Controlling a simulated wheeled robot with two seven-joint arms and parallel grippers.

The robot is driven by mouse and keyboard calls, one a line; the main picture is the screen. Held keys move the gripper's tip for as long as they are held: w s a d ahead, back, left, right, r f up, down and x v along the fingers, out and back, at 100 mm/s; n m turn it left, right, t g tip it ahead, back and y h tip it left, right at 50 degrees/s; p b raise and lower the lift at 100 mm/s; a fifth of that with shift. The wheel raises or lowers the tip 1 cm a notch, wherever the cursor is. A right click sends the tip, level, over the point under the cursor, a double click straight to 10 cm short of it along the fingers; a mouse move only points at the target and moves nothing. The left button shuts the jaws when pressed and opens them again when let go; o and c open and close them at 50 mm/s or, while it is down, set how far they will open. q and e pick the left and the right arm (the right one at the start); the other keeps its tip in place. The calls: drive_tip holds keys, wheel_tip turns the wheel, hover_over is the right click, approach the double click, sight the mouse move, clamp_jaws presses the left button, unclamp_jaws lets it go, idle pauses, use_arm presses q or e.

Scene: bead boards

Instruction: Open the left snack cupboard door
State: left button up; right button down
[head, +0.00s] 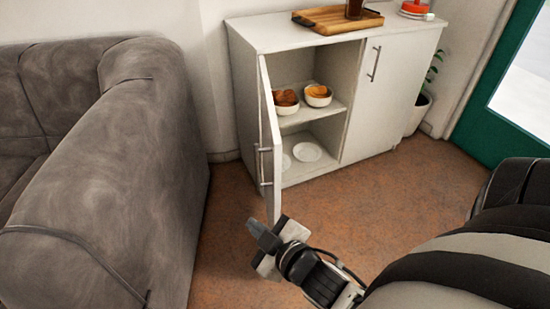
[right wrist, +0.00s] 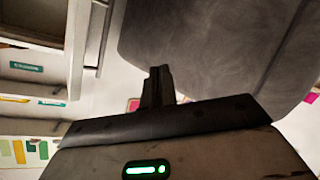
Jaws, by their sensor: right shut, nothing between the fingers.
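The white snack cupboard (head: 300,36) stands against the wall. Its left door (head: 265,130) is swung well out towards me, seen nearly edge-on, with a bar handle (head: 264,165) on its outer face. My right gripper (head: 264,236) is shut and empty, in front of the door's lower free end; whether it touches the door is unclear. Its shut fingers (right wrist: 158,86) also show in the right wrist view, with a pale upright panel, apparently the door (right wrist: 82,55), to their left. My left gripper is out of view.
Two bowls (head: 318,97) of snacks sit on the middle shelf, with white plates (head: 307,152) below. The right door (head: 380,100) is shut. A grey sofa (head: 130,180) stands left, a plant pot (head: 418,113) right. A wooden tray (head: 337,19) lies on top.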

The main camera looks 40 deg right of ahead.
drive_tip(key=w+d+n+t+b, duration=0.3)
drive_tip(key=w+d+n+t, duration=0.15)
drive_tip(key=w+n, duration=0.85)
drive_tip(key=shift+m+g+h, duration=0.3)
drive_tip(key=shift+m+g, duration=0.05)
drive_tip(key=shift+m, duration=0.55)
drive_tip(key=d, duration=0.4)
drive_tip(key=shift+w+d, duration=0.1)
drive_tip(key=shift+w, duration=0.1)
